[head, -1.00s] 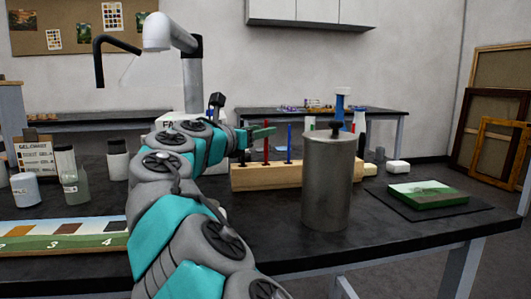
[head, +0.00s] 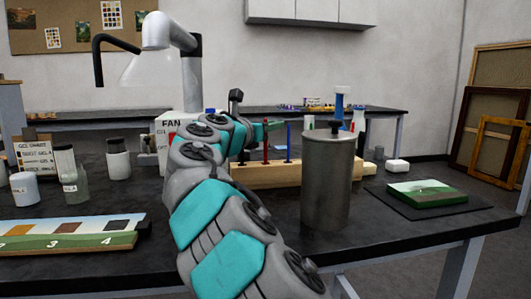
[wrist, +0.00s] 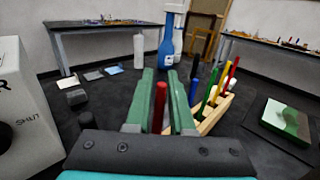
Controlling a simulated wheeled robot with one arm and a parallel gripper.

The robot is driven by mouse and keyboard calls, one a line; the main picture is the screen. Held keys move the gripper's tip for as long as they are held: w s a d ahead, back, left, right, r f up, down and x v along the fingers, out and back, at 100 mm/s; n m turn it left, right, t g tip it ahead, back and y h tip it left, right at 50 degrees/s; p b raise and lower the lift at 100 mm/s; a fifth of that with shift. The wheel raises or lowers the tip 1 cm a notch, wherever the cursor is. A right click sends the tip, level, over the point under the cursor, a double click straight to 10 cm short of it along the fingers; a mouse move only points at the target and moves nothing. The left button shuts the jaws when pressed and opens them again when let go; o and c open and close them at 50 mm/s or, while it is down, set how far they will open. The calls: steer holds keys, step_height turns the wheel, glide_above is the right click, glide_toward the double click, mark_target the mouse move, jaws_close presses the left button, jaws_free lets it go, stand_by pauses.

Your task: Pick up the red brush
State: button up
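The red brush (head: 266,146) stands upright in the long wooden holder (head: 285,176), left of a blue-handled brush (head: 289,141). My gripper (head: 268,127) has reached the upper part of the red brush. In the wrist view, my gripper's green fingers (wrist: 162,90) stand open on either side of a red handle (wrist: 160,108), with a gap visible between them. The holder (wrist: 217,114) shows to the right, with blue, green, yellow and another red handle (wrist: 233,72) in it. The lower end of the red brush is hidden in the wrist view.
A grey metal canister (head: 327,185) stands before the holder's right end. A white FAN box (head: 172,135) is behind my arm. A green block (head: 427,193) lies on a dark mat at right. Jars (head: 66,168) and a colour strip (head: 75,240) are at left.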

jaws_close()
stand_by(1.0)
